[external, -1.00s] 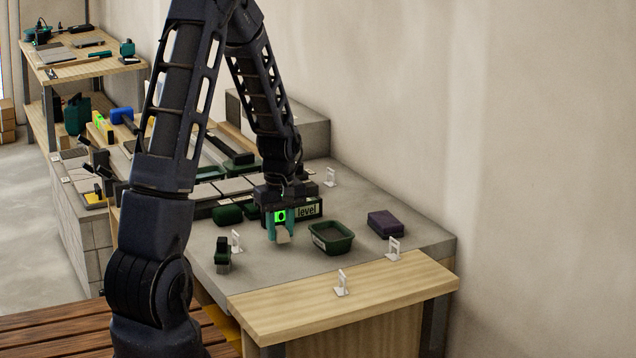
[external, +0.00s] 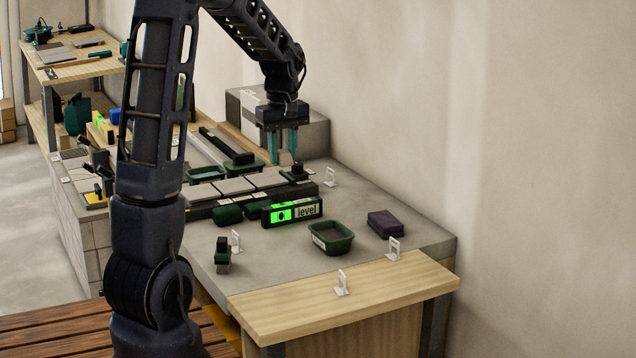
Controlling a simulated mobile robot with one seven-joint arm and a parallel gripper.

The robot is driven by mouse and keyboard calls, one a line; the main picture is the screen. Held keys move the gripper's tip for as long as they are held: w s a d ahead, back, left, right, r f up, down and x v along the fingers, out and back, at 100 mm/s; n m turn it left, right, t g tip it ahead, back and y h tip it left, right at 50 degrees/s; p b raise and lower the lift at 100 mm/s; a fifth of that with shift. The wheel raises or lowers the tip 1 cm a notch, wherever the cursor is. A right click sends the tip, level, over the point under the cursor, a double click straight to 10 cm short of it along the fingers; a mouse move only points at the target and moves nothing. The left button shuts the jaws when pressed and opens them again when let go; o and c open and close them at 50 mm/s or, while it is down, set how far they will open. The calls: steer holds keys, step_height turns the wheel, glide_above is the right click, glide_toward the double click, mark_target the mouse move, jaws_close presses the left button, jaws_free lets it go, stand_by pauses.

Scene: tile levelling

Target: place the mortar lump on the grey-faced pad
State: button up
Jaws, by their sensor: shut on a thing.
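My gripper (external: 283,158) is raised above the far end of the tile row, fingers pointing down. Its teal fingers are shut on the mortar lump, which is hard to make out between the fingertips against the grey block behind. A small dark piece (external: 298,172) stands just below the right finger, at the end of the tile row. I cannot single out the grey-faced pad for certain; two flat green-rimmed pieces, one at the left (external: 205,174) and one nearer the gripper (external: 246,166), lie behind the tiles.
Pale tiles (external: 233,186) lie in a row. In front are dark green lumps (external: 228,214), the green-lit level (external: 292,211), a green tub (external: 331,252), a purple block (external: 385,223) and white stands (external: 342,284). A grey block (external: 312,133) stands behind.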

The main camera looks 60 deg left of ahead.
steer(key=w+r, duration=0.2)
steer(key=w, duration=1.1)
glide_above(386, 218)
step_height(386, 218, down, 19)
steer(key=shift+r, duration=0.1)
steer(key=o, duration=1)
step_height(386, 218, up, 12)
steer(key=shift+d+r, duration=0.1)
